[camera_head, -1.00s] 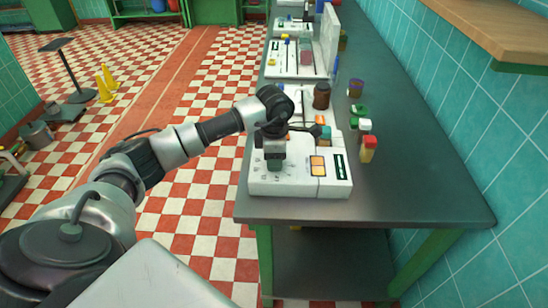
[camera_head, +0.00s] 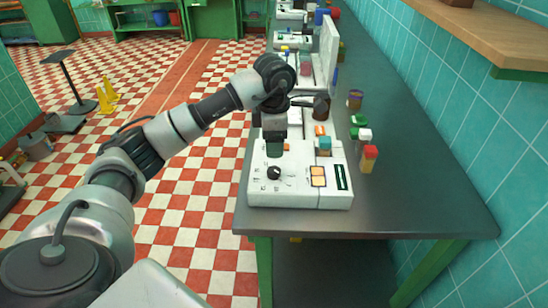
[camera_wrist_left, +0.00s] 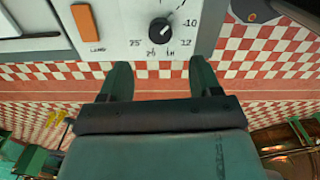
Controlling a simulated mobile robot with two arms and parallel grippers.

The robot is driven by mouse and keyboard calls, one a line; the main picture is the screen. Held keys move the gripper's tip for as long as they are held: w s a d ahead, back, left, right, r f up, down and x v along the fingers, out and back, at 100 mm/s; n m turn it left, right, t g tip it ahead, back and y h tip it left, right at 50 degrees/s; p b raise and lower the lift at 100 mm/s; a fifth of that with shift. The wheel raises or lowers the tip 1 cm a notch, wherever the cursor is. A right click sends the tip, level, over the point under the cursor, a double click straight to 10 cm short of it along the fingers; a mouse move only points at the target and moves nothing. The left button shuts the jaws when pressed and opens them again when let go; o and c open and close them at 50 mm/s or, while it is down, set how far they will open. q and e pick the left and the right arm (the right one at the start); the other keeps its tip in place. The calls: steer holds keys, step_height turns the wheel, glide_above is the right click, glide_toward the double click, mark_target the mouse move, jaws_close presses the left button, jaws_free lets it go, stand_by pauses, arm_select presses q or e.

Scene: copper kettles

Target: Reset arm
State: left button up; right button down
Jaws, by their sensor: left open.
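My left gripper (camera_head: 274,149) hangs above the near white control box (camera_head: 300,197) on the dark counter. In the left wrist view its two green fingers (camera_wrist_left: 160,82) are spread apart with nothing between them. The same box shows along the top of that view, with a black dial (camera_wrist_left: 160,27) and printed numbers ahead of the fingertips, apart from them. In the head view the dial (camera_head: 274,173) sits at the box's front left, below the gripper. My right gripper is in neither view.
The dark counter (camera_head: 420,205) runs along the teal wall. Small jars and blocks, including a red and yellow one (camera_head: 368,159), stand right of the box. More white boxes stand farther back. A wooden shelf (camera_head: 500,35) juts out at upper right.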

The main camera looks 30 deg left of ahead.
arm_select(q)
steer(key=shift+r, duration=0.9)
steer(key=shift+f, duration=0.1)
